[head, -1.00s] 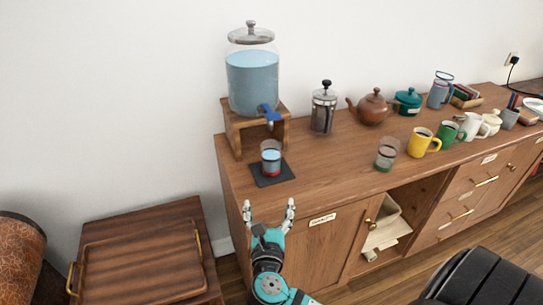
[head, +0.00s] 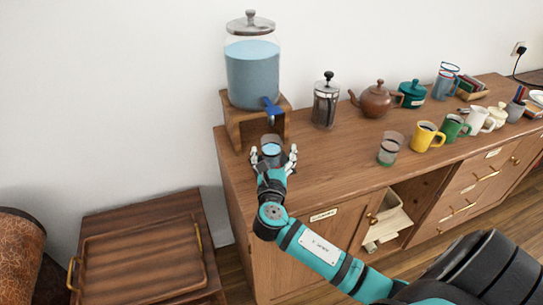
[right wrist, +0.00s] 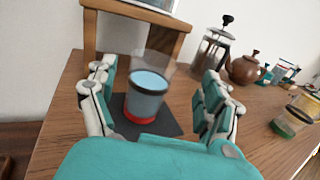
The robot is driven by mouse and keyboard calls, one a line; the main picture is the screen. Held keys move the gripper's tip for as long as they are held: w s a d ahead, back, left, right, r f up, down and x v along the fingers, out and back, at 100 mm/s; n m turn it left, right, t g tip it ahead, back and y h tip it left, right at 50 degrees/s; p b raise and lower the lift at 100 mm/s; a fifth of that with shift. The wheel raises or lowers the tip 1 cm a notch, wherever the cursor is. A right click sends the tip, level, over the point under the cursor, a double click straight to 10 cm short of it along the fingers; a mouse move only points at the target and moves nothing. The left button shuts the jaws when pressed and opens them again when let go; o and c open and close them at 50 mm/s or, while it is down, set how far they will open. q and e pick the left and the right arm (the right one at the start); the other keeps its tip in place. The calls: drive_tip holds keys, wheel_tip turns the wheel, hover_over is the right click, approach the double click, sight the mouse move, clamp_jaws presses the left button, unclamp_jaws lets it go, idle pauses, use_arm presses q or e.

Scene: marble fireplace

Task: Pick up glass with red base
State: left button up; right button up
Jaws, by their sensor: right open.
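The glass with the red base (right wrist: 146,96) stands upright on a dark square mat (right wrist: 172,128), with blue liquid in it. In the head view the glass (head: 271,148) shows between the fingers of my right gripper (head: 273,157), which hides its base. In the right wrist view my right gripper (right wrist: 158,105) is open, with one finger on each side of the glass and gaps between. The glass stands just ahead of the palm. My left gripper is not in view.
A water dispenser (head: 252,75) on a wooden stand (head: 232,123) rises right behind the glass. A French press (head: 325,103) and a green-based glass (head: 390,149) stand to the right. The cabinet top between them is clear.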

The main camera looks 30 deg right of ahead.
sight(272, 138)
drive_tip(key=x, duration=0.5)
drive_tip(key=shift+w+a, duration=0.2)
drive_tip(key=shift+w, duration=0.15)
drive_tip(key=c, duration=1.6)
clamp_jaws()
drive_tip(key=shift+r, duration=0.1)
drive_tip(key=shift+r+p, duration=0.3)
drive_tip(key=shift+r, duration=0.2)
drive_tip(key=s+a+r, duration=0.2)
drive_tip(key=s+a, duration=0.2)
drive_tip(key=s, duration=0.3)
drive_tip(key=s+a+r, duration=0.2)
drive_tip(key=s+a, duration=0.2)
drive_tip(key=s, duration=0.3)
drive_tip(key=shift+a, duration=0.15)
